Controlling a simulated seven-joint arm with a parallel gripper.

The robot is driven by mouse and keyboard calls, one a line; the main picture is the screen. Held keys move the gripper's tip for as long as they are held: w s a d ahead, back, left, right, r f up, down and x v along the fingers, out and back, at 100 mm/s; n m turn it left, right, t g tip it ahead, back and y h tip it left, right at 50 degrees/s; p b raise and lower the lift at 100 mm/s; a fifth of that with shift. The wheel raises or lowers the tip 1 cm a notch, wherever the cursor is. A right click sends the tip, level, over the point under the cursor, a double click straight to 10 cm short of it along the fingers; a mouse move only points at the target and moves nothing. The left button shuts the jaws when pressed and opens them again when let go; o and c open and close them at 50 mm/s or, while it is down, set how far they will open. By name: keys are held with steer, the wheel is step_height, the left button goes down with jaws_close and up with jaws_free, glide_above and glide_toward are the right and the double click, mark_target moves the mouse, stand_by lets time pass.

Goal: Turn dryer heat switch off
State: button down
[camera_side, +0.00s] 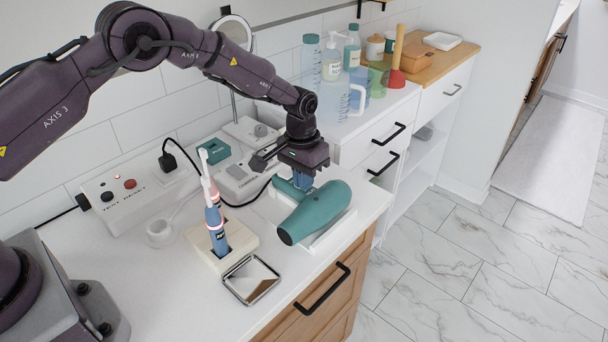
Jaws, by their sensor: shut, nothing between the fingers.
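The teal hair dryer (316,211) lies on a white tray or stand (338,232) near the counter's right edge, its dark round end facing the lower left. My gripper (301,182) points down just behind the dryer's barrel, close over the handle side. It is shut and holds nothing. The heat switch is too small or hidden behind the gripper to make out. I cannot tell whether the fingertips touch the dryer.
Left of the dryer, toothbrushes (214,217) stand in a cream holder (241,240), with a small mirror tray (250,279) in front. A test/reset panel (126,189) with a plugged cord is behind. Bottles and a clear jug (335,101) stand on the farther counter.

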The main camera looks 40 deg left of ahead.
steer(key=shift+d+f+y, duration=0.2)
steer(key=shift+f+y, duration=0.25)
steer(key=shift+y, duration=0.15)
steer(key=shift+a+f, duration=0.1)
steer(key=shift+a, duration=0.1)
steer(key=shift+s+a, duration=0.1)
steer(key=shift+a, duration=0.9)
steer(key=shift+r, duration=0.2)
step_height(320, 180, up, 15)
steer(key=shift+d+f, duration=0.2)
steer(key=shift+d, duration=0.25)
steer(key=shift+w+f, duration=0.1)
steer(key=shift+w, duration=0.1)
